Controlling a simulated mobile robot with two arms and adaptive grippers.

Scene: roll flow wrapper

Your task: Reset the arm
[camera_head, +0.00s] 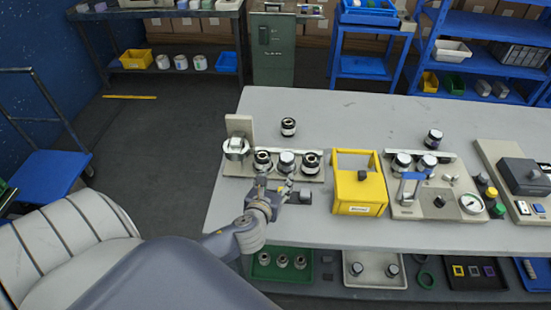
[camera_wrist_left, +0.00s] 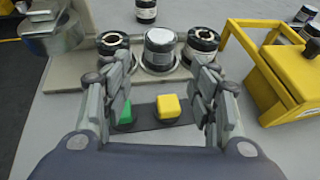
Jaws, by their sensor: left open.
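My left arm reaches in from the left in the head view, and its left gripper (camera_head: 273,187) is over the table's front edge area, just in front of a beige fixture (camera_head: 233,128). In the left wrist view the gripper (camera_wrist_left: 163,82) is open and empty, its two fingers spread apart. Between and below the fingers are a yellow button (camera_wrist_left: 168,107) and a green button (camera_wrist_left: 125,114) on a dark strip, the green one partly hidden by the left finger. Behind them a row of black-and-white rolls (camera_wrist_left: 159,46) stands on the fixture. My right gripper is not in view.
On the grey table (camera_head: 390,112), a loose roll (camera_head: 288,127) stands behind the fixture. A yellow frame box (camera_head: 358,194) stands right of the gripper, then a gauge unit (camera_head: 470,204). A lower shelf holds a green tray (camera_head: 281,274). The table's back middle is clear.

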